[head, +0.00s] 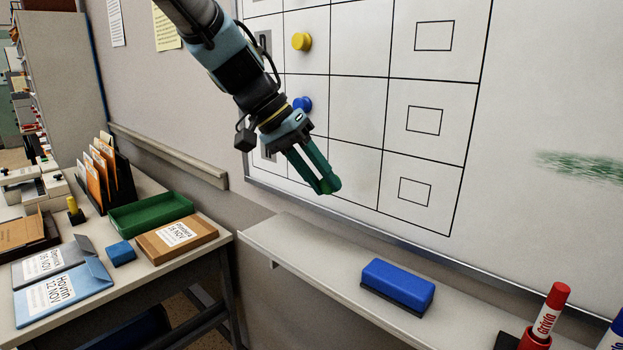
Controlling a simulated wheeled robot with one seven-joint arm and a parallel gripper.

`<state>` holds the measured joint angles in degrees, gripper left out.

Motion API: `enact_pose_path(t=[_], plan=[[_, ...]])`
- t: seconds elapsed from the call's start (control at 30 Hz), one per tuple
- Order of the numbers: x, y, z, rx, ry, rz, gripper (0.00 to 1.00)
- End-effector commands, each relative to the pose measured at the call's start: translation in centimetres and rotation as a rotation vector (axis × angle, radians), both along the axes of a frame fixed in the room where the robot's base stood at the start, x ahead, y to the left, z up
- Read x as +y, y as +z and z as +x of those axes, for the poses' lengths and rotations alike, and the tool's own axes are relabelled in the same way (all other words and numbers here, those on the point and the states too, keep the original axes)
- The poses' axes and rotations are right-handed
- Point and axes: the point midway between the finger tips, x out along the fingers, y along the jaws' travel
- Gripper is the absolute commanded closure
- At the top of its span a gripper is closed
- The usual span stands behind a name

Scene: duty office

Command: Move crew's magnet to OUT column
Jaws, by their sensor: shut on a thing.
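The whiteboard grid (358,100) fills the upper middle, with a small drawn rectangle in each cell of its right column. A yellow magnet (301,41) and a blue magnet (303,104) sit in the column left of an empty middle column. My gripper (322,182) is in front of the lowest visible row, pointing down and right. It is shut on a green thing (333,186), apparently a magnet, mostly hidden by the fingers. I cannot tell whether it touches the board. Column headings and most crew labels are out of view or hidden.
A ledge below the board holds a blue eraser (398,284) and a red marker (551,310). The desk (170,266) at left carries a green tray (151,212), folders, a box and a blue block. A green smear (580,166) marks the bare board at right.

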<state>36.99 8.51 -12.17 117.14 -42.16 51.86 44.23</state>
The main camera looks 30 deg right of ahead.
Motion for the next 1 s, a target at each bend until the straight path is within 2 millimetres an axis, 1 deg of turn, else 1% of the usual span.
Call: enact_pose_path(t=[0.03, 0.2, 0.4, 0.63, 1.0], plan=[[-0.6, 0.2, 0.1, 0.002, -0.002, 0.001, 1.00], [-2.5, 0.2, 0.6, 0.001, -0.001, 0.000, 1.00], [-4.1, 0.0, 1.1, 0.001, 0.000, 0.000, 1.00], [-4.9, 0.0, 1.3, 0.000, 0.000, 0.000, 1.00], [-5.0, 0.0, 1.3, 0.000, 0.000, 0.000, 1.00]])
